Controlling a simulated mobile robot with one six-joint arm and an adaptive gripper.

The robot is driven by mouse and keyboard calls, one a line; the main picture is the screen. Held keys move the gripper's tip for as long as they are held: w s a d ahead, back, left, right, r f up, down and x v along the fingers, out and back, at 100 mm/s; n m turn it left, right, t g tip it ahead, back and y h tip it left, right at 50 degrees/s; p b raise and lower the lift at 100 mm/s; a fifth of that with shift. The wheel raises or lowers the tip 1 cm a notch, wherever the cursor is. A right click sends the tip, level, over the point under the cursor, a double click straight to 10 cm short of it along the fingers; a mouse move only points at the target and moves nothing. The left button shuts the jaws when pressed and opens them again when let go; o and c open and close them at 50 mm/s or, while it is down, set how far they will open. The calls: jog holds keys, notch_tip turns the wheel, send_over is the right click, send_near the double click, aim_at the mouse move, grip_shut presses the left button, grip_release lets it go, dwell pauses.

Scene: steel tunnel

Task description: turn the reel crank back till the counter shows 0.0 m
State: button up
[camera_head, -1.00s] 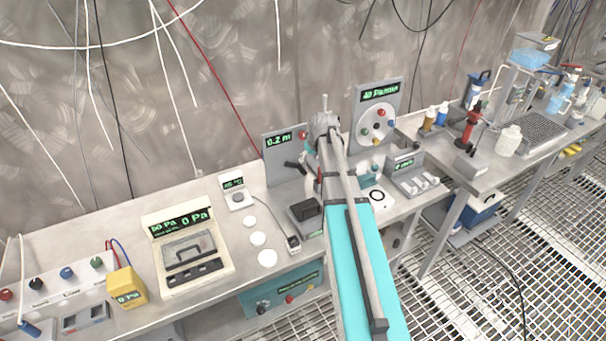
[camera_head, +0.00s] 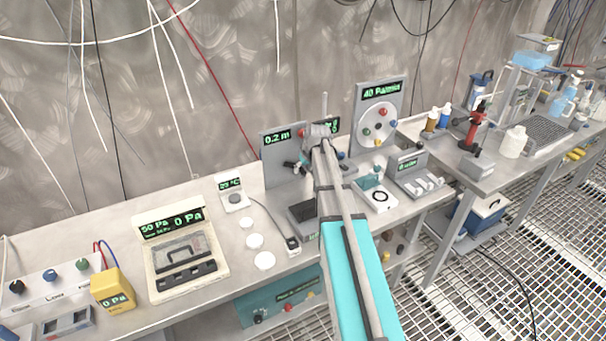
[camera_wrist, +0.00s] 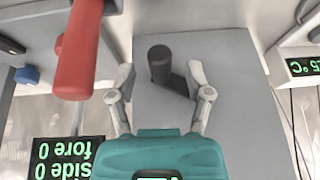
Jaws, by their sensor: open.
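The reel's counter (camera_head: 277,138) reads 0.2 m on a grey upright panel in the head view. In the wrist view, the black crank knob (camera_wrist: 159,62) stands on a short dark crank arm (camera_wrist: 177,84) against a grey panel. My gripper (camera_wrist: 160,74) is open, with one finger on each side of the knob. I see a gap on both sides, and cannot tell how deep the knob sits between the fingers. My arm hides much of the reel area in the head view.
A red cylinder (camera_wrist: 78,50) stands close beside one finger in the wrist view. A dial panel (camera_head: 378,115) is right of my arm, with a small teal-topped device (camera_head: 371,183) below it. A pressure case (camera_head: 183,255) and white discs (camera_head: 255,241) lie left.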

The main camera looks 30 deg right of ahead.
jog(key=shift+w+f, duration=0.15)
jog(key=shift+f, duration=0.2)
grip_shut()
dwell(0.3)
